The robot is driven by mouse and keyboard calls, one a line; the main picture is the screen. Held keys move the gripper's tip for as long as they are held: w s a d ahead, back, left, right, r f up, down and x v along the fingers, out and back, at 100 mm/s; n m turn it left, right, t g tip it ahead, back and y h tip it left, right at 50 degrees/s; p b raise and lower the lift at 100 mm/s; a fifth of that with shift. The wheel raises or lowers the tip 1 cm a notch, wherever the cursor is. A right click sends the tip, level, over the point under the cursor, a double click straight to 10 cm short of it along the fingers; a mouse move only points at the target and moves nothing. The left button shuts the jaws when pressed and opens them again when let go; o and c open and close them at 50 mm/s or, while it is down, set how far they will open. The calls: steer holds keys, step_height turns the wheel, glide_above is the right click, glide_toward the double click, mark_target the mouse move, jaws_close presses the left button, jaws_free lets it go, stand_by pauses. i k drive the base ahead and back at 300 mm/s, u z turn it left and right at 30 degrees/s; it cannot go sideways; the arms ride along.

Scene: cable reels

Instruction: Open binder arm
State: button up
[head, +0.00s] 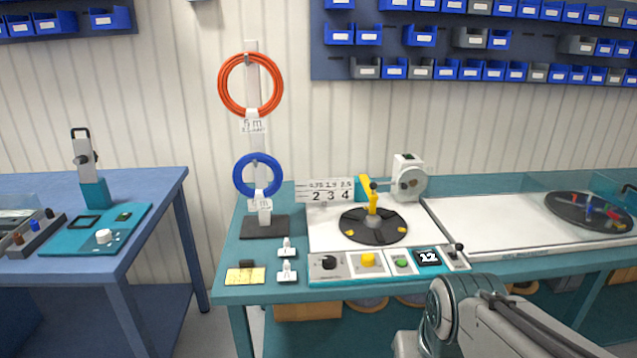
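I cannot tell for sure which part is the binder arm. A yellow upright post with a short arm (373,200) stands over the black round turntable (385,229) on the right bench. Just behind it is a white machine with a grey round face (409,181), next to a yellow block (362,187). On the left bench, a teal and white stand with a black loop handle (88,160) stands upright. Whether any of these is open or shut is too small to tell. My gripper is not in view; only part of my arm shows at the bottom right.
Orange (223,85) and blue (238,177) cable coils hang on a stand. A second turntable (588,211) is at right. A gap separates the benches.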

mark_target(368, 188)
steer(key=u, duration=0.25)
steer(key=i, duration=1)
steer(key=z, duration=0.45)
